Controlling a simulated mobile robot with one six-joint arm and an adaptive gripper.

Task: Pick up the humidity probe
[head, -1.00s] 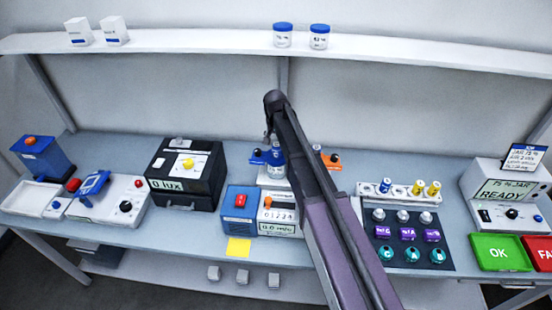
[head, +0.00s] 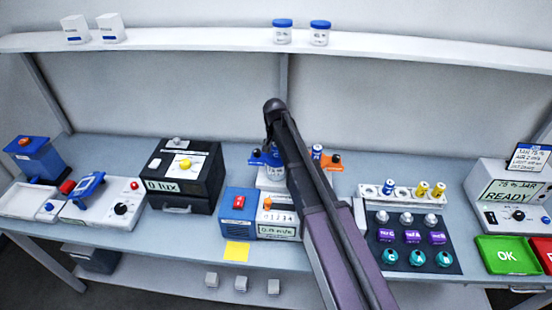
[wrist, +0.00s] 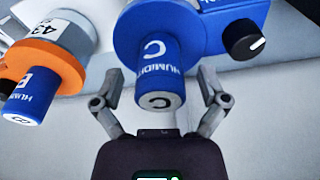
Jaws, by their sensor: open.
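A blue humidity probe marked C (wrist: 156,80) sits in a blue round holder (wrist: 125,38) in the wrist view. My gripper (wrist: 160,73) is open and empty, with one finger on each side of that probe's lower end. A second blue humidity probe (wrist: 30,95), with a letter I cannot read surely, sits in an orange holder (wrist: 62,58) to the left. In the head view the blue holder (head: 262,156) and orange holder (head: 333,162) stand behind my arm. One blue-topped probe (head: 316,151) shows beside the orange one; my arm hides the fingers and the other probe.
A black knob (wrist: 243,40) is right of the probe in the wrist view. A black lux box (head: 184,172) stands left, a blue-and-white meter (head: 260,212) in front. A rack of small vials (head: 405,192) and a dark mat (head: 452,266) lie right. A shelf (head: 200,37) runs above.

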